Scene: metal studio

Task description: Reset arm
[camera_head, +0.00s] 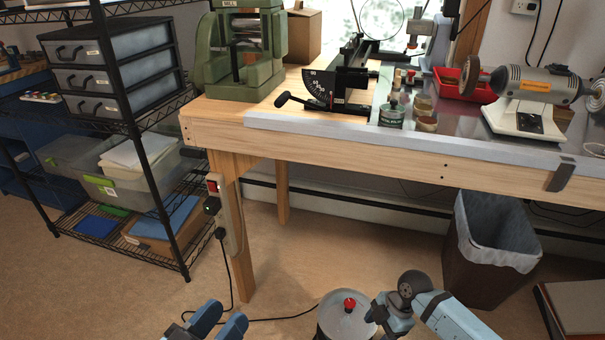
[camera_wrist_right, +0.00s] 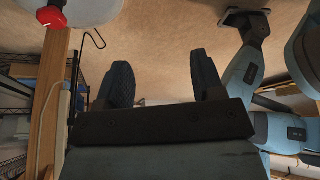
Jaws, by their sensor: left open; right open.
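My left gripper (camera_head: 207,324) shows at the bottom edge of the head view, to the left of centre. Its two blue-grey fingertips are apart and nothing shows between them; the rest of it is cut off. My right arm shows at the bottom right of centre in the head view, bent at a dark round joint. My right gripper (camera_wrist_right: 165,82) shows in the right wrist view with two dark fingers spread wide and nothing between them. Neither gripper touches anything that I can see.
A wooden workbench (camera_head: 315,146) with tools stands ahead. A wire shelf (camera_head: 140,143) with drawers and bins is at left. A round can with a red knob (camera_head: 349,303) is on the floor near my arms. A lined bin (camera_head: 473,265) stands at right. Floor under the bench is partly clear.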

